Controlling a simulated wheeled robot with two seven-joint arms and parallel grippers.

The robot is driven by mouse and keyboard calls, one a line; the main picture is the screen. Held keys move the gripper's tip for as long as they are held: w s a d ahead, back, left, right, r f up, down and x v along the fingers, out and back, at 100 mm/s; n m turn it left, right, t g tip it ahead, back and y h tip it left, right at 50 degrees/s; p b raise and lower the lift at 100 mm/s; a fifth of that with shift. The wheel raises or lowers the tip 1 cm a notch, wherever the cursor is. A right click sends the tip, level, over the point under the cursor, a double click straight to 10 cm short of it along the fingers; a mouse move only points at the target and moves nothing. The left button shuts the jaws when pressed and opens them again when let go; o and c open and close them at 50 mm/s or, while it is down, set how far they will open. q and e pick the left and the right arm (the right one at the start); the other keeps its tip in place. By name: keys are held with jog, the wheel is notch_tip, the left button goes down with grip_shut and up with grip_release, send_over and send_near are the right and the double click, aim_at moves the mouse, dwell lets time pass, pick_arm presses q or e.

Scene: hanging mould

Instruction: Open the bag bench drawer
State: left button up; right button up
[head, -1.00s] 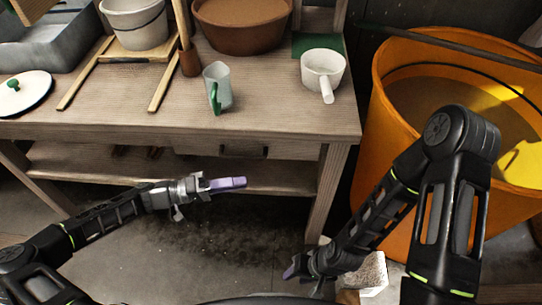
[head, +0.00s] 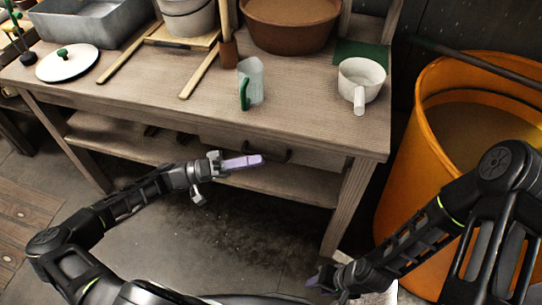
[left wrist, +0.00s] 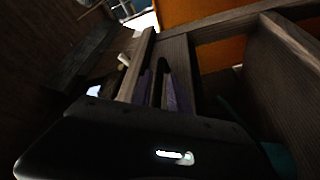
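The wooden bench has a drawer (head: 230,139) under its top. Its front looks flush with the bench, and a dark handle (head: 280,156) shows on it. My left gripper (head: 250,161) is in front of the drawer, its purple-padded fingers pointing right and partly overlapping the handle in the head view. I cannot tell if they touch it. In the left wrist view the fingers (left wrist: 160,88) show a narrow gap with nothing clearly held. My right gripper (head: 325,280) is low near the bench's right leg; its fingers are too small to read.
A green-handled mug (head: 252,82), a white pan (head: 362,80), a brown basin (head: 292,25) and a white lid (head: 67,63) stand on the bench top. A lower shelf (head: 290,184) runs beneath. A large orange tub (head: 405,165) stands at the right.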

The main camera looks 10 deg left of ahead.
aim_at(270, 156)
pick_arm(q)
jog(key=x, duration=0.5)
grip_shut()
jog(key=shift+a, duration=0.1)
dwell(1.3)
